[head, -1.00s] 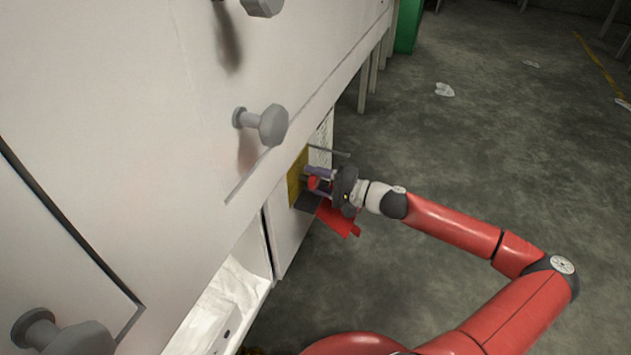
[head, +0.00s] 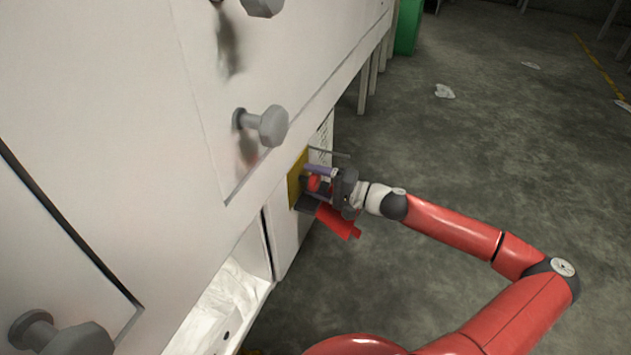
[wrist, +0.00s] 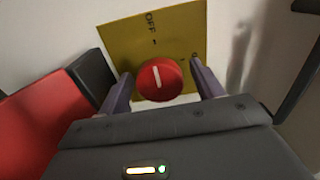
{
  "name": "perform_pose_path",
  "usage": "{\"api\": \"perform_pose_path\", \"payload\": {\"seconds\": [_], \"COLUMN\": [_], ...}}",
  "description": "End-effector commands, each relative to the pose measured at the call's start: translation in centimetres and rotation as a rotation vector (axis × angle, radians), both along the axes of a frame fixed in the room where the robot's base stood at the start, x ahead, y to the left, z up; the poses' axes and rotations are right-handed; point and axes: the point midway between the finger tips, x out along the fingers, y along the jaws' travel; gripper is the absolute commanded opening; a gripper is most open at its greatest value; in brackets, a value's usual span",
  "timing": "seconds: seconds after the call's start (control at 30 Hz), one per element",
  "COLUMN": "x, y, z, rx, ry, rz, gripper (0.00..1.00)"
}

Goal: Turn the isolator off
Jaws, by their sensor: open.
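The isolator is a round red knob (wrist: 160,80) with a white mark, on a yellow plate (wrist: 185,25) lettered "OFF" at the top. A second label at the plate's right is partly hidden by a finger. My gripper (wrist: 160,68) is open, one finger on each side of the knob, with visible gaps. In the head view the knob (head: 313,183) and yellow plate (head: 295,182) show at the cabinet's far end, beside my gripper (head: 318,180).
A red flap-like part (wrist: 40,120) and a dark block (wrist: 92,78) lie left of the plate; the red part hangs below my gripper in the head view (head: 337,222). The white cabinet (head: 150,90) has protruding grey knobs (head: 265,126). Open floor (head: 480,150) lies right.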

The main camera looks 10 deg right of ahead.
Motion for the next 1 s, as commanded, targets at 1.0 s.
{"api": "perform_pose_path", "payload": {"seconds": [1.0], "x": [-4.6], "y": [-6.3], "z": [0.0], "rx": [0.0], "ry": [0.0], "rz": [0.001], "gripper": [0.66]}}
